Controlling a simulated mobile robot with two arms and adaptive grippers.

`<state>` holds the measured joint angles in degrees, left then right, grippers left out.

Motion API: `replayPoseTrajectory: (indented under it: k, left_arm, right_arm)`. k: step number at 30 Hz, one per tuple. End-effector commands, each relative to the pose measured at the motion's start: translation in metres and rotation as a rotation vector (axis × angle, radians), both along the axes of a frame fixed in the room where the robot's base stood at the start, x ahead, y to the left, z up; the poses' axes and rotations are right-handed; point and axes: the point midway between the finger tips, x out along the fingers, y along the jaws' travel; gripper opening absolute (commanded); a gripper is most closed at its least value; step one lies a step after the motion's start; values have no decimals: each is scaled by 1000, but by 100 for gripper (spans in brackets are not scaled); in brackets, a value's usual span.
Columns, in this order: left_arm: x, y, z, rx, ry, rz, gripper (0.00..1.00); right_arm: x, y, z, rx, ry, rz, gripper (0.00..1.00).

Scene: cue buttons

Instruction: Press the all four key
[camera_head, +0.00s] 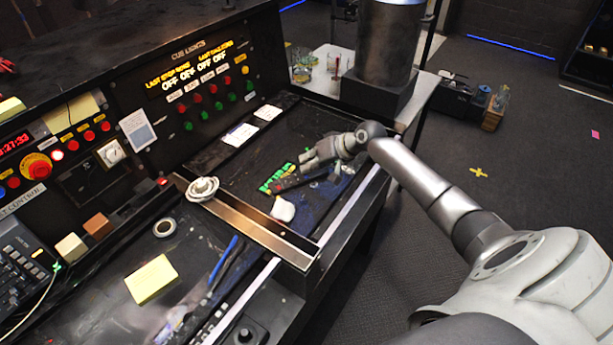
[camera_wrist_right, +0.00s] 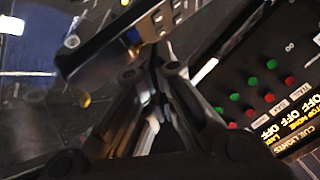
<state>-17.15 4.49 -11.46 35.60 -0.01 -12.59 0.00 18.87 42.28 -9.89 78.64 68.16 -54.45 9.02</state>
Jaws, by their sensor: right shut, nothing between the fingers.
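The cue lights panel (camera_head: 205,60) stands upright at the back of the desk in the head view. It shows yellow lit text, several "OFF" readouts, white labels, red buttons (camera_head: 212,89) and green buttons (camera_head: 219,106). A red and green pair sits at its right end, under a yellow label (camera_head: 240,58); I cannot read that label. The panel also shows in the right wrist view (camera_wrist_right: 285,95), turned, at the right. My right gripper (camera_head: 306,160) is shut and empty over the desk, right of the panel and apart from it. My left gripper is not in view.
A control panel with a large red button (camera_head: 37,167) and a keypad is at the left. A raised wooden divider (camera_head: 250,225) crosses the desk. Papers (camera_head: 240,135), a yellow note (camera_head: 151,279) and a tape roll (camera_head: 165,227) lie flat. A dark cylinder (camera_head: 385,45) stands behind my right arm.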

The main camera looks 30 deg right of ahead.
Motion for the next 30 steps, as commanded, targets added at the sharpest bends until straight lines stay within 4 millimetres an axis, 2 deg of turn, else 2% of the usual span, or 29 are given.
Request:
replayPoseTrajectory:
  k: [11,30]
  left_arm:
    - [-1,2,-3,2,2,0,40]
    - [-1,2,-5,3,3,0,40]
  right_arm:
    - [0,0,-9,0,0,0,0]
    - [0,0,-12,1,0,-1,0]
